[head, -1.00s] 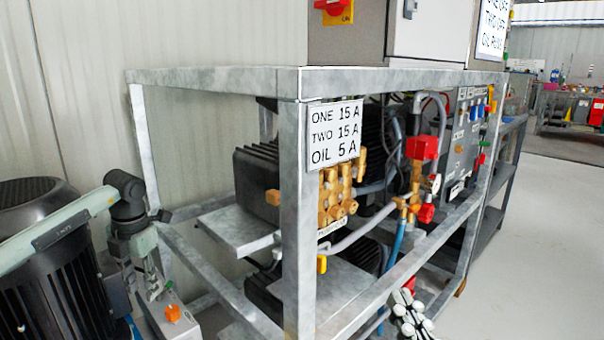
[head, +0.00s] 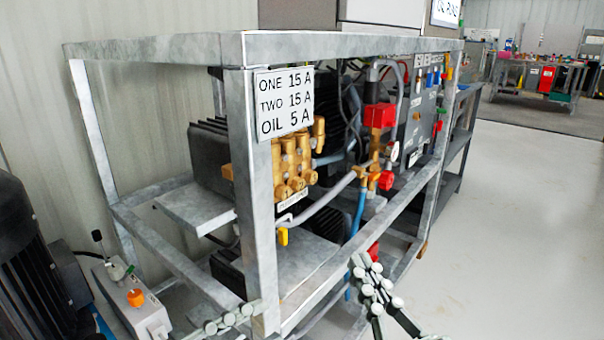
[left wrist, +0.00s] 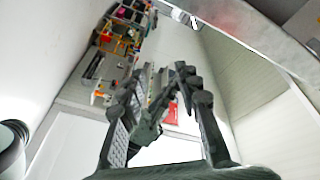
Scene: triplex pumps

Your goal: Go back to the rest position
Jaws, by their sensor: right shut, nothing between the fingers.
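My left gripper (head: 228,319) shows at the bottom edge of the head view, in front of the frame's lower front corner. In the left wrist view its two dark fingers (left wrist: 163,82) stand apart with no held object visible between them. My right gripper (head: 371,276) is to the right of it, in front of the frame's lower rail, with its fingers together and empty. Whether either gripper touches the metal cannot be told. The grey metal pump frame (head: 160,48) fills the middle, with a sign (head: 284,101) on its near post and brass pump parts (head: 291,163) inside.
A black finned motor (head: 30,262) and a grey box with an orange knob (head: 135,298) stand at the left. Red valve parts (head: 379,115) sit inside the frame. The floor (head: 510,230) at the right is clear. A far bench (head: 530,75) holds several items.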

